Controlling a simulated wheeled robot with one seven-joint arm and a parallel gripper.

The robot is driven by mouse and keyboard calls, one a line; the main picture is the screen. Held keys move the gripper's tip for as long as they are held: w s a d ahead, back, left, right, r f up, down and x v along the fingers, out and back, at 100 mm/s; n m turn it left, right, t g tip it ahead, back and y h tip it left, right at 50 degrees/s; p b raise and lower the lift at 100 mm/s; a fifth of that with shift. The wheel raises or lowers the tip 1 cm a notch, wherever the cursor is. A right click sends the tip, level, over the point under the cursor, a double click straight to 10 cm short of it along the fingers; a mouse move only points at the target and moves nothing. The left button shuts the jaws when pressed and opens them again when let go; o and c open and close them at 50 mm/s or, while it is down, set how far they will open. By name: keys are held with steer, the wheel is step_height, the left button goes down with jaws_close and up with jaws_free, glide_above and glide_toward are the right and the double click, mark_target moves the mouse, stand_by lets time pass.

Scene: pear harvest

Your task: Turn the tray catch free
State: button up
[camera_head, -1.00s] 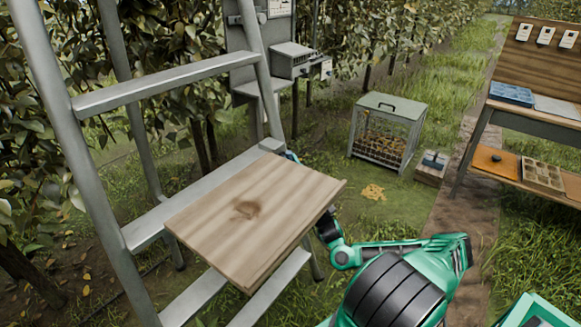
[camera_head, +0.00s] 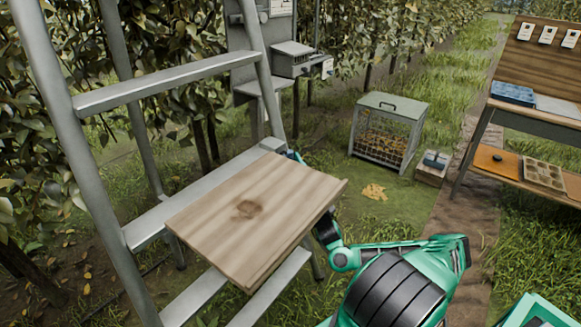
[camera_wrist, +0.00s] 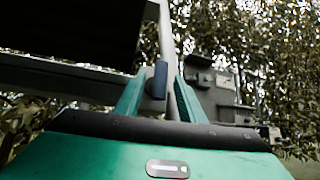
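The tray is a wooden board (camera_head: 255,215) lying on the grey ladder (camera_head: 62,110) in the head view. Its dark underside (camera_wrist: 65,35) seems to fill the upper left of the wrist view. A dark blue-grey lever, which looks like the catch (camera_wrist: 158,80), stands upright in the wrist view. My gripper (camera_wrist: 164,72) has its two green fingers apart, one on each side of the lever in the picture. I see no clear contact, and the depth between them is hard to tell. In the head view the board hides most of my gripper; only a small bluish part shows by its far corner.
A grey cabinet with a box (camera_head: 292,60) stands behind the ladder. A wire crate (camera_head: 388,130) stands on the grass, with a small box (camera_head: 433,167) beside it. A wooden workbench (camera_head: 520,118) is at the right. Foliage lines the left and back.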

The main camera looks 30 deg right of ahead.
steer(key=v, duration=1.1)
stand_by(0.5)
